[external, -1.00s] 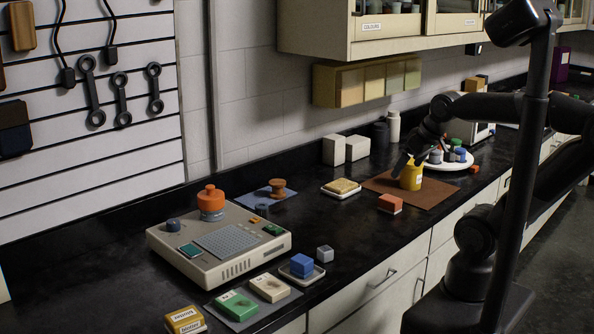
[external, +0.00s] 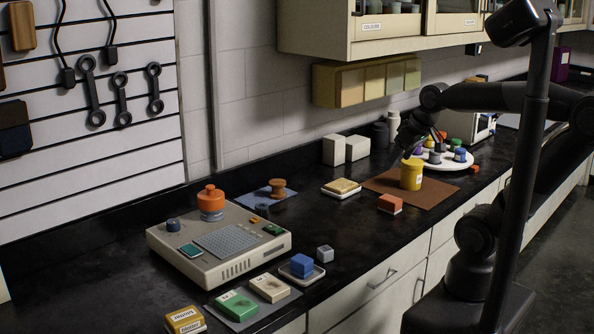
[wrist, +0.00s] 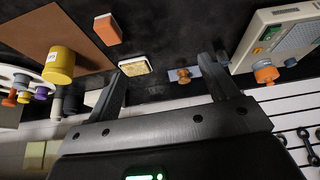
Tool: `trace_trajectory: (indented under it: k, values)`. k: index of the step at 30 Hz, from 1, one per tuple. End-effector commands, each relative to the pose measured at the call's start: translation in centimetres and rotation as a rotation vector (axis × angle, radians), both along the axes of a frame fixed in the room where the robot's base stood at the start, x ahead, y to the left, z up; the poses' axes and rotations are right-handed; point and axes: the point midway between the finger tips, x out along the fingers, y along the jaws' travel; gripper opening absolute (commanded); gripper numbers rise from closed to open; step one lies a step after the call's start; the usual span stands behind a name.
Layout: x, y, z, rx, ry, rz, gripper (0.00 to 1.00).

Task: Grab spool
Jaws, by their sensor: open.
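The brown spool (external: 277,188) stands upright on a small blue mat (external: 290,197), beside the beige device at the back of the dark counter. In the wrist view small brown shapes show by the blue mat (wrist: 173,76), near the right finger; I cannot tell exactly which is the spool. My gripper (external: 406,152) is open and empty, above and behind the yellow jar (external: 411,174), well to the right of the spool. Its two spread fingers also show in the wrist view (wrist: 163,68).
The beige device (external: 168,254) with an orange jar (external: 211,202) stands left of the spool. A white round tray (external: 458,164) is at the right.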

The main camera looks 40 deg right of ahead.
Motion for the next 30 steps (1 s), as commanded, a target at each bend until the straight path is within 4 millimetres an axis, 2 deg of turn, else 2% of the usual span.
trace_trajectory:
  k: [6,14,23,30]
  values:
    - [7.1,0.6,2.1,-0.027,0.041,0.086,0.79]
    - [16.0,1.5,2.5,-0.048,0.083,0.194,0.79]
    - [26.5,2.4,0.1,-0.057,0.124,0.322,0.79]
    - [34.4,3.0,-4.1,-0.054,0.151,0.421,0.79]
